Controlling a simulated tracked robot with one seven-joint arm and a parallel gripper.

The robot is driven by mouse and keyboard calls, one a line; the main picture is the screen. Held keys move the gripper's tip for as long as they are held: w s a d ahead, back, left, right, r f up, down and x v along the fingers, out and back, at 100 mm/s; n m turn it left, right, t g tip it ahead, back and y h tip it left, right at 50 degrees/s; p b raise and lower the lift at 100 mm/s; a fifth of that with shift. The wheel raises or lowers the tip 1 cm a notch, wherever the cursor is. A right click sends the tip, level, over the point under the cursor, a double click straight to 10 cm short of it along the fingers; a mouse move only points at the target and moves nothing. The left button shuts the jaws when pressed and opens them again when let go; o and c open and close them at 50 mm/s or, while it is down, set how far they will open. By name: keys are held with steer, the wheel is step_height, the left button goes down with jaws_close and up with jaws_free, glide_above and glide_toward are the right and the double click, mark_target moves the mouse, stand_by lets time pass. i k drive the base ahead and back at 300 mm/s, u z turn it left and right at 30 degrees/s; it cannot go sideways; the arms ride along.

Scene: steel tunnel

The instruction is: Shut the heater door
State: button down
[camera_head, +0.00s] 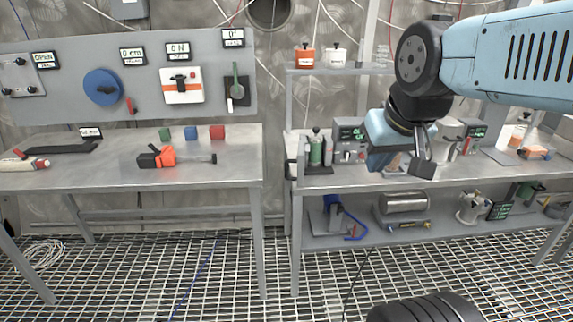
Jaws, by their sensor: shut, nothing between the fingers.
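My gripper (421,164) hangs in front of the right bench's upper top, pointing down, with its fingers together and nothing held. No heater door can be told for certain in this view. A metal cylinder (404,201) lies on the lower shelf, below my gripper.
The right bench (330,183) also holds a green bottle (316,150) and, at far right, an orange-and-white item (535,152). Orange and white containers (304,56) stand on a raised shelf. A left table (100,175) holds small blocks and tools. Grating floor between is mostly clear.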

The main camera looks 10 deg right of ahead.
mark_target(303, 148)
steer(key=z, duration=0.15)
steer(key=i, duration=1)
steer(key=u, duration=0.05)
